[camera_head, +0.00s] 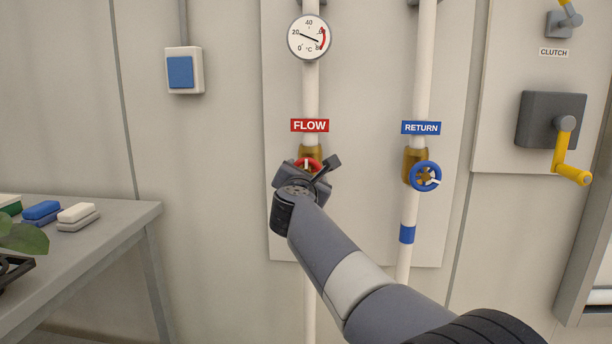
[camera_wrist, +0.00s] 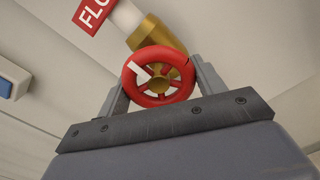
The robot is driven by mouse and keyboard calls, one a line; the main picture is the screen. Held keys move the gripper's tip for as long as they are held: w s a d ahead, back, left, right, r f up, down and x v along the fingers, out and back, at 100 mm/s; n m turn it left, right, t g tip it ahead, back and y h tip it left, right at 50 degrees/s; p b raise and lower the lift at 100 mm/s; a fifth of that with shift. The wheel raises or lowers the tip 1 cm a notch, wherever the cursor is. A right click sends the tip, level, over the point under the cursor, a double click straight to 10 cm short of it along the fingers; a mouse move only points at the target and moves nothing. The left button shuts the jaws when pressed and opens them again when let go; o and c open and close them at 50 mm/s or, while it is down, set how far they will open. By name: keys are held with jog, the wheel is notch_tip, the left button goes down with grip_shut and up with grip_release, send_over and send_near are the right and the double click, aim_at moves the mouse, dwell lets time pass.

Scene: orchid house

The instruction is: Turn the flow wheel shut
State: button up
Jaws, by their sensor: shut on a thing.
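The red flow wheel (camera_head: 306,162) sits on a brass valve on the left white pipe, under the red FLOW label (camera_head: 310,125). My gripper (camera_head: 308,172) is in front of it and hides most of it in the head view. In the wrist view the red wheel (camera_wrist: 158,77) lies between the two fingers of my gripper (camera_wrist: 160,82), one at each side of its rim. My gripper is shut on the wheel. A white mark on the wheel points to the upper left in the wrist view. The brass valve body (camera_wrist: 150,33) shows behind it.
A dial gauge (camera_head: 309,38) is above. A yellow crank (camera_head: 568,150) is at the far right. A grey bench (camera_head: 120,215) with blocks stands at the left. A blue switch (camera_head: 181,72) is on the wall.

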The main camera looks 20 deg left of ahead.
jog(key=shift+f, duration=0.1)
jog(key=o, duration=1)
jog(key=v, duration=1)
jog(key=shift+s+b, duration=0.3)
jog(key=shift+s, duration=0.05)
jog(key=shift+d, duration=0.15)
jog(key=x, duration=1.1)
jog(key=shift+p, duration=0.35)
jog(key=shift+s, duration=0.1)
